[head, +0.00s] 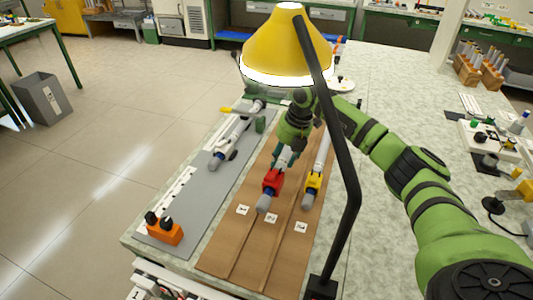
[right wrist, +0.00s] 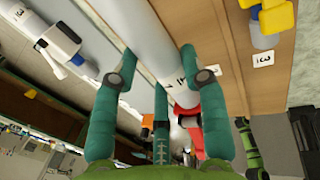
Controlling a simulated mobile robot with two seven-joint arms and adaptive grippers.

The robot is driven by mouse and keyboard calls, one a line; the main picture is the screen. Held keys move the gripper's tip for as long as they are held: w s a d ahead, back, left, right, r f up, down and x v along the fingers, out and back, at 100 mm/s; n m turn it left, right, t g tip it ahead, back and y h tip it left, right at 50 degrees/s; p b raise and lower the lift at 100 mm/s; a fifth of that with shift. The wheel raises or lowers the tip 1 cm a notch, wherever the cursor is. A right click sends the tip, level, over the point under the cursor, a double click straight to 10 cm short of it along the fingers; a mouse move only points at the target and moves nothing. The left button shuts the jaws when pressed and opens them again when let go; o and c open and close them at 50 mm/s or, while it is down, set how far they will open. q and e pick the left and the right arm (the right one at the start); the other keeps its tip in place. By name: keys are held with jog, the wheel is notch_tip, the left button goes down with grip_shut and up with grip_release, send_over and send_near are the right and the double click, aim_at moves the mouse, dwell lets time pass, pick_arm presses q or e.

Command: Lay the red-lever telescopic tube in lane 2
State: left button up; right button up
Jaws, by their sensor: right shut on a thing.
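The red-lever telescopic tube (head: 271,181) has a grey end and a red lever clamp. In the head view it lies along the wooden board (head: 226,246), its near end pointing at label 2 (head: 271,218). My right gripper (head: 290,143) is shut on its far part. In the right wrist view the fingers (right wrist: 160,92) straddle a pale tube, with a red part (right wrist: 191,128) between them. I cannot tell whether the tube touches the board. A yellow-lever tube (head: 313,184) lies to the right, above label 3 (head: 301,227). Label 1 (head: 243,209) has no tube above it. My left gripper is not in view.
A grey mat (head: 200,197) at the left carries another tube (head: 228,145) and an orange block (head: 165,233) with black knobs. A yellow lamp (head: 285,45) on a black stand (head: 352,190) rises over the board's right side. Bench space to its right is partly clear.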

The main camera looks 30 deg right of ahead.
jog(key=shift+s+d+f, duration=0.15)
jog(key=shift+s+d, duration=0.05)
jog(key=shift+s+r, duration=0.2)
jog(key=shift+s, duration=0.2)
jog(key=shift+w, duration=0.2)
jog(key=shift+f, duration=0.75)
jog(key=b+x, duration=0.1)
jog(key=x, duration=0.1)
jog(key=b+x, duration=0.1)
jog(key=x, duration=0.1)
jog(key=shift+s+d+b, duration=0.25)
jog(key=shift+s+b, duration=0.05)
jog(key=shift+s, duration=0.05)
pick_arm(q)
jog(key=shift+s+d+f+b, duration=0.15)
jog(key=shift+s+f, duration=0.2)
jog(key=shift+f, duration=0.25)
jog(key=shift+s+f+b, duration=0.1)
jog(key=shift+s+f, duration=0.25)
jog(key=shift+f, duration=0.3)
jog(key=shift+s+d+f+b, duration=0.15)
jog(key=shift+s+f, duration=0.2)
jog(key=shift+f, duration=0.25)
pick_arm(e)
jog(key=shift+x, duration=0.9)
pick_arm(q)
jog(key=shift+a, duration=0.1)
pick_arm(e)
jog(key=shift+s+d, duration=0.15)
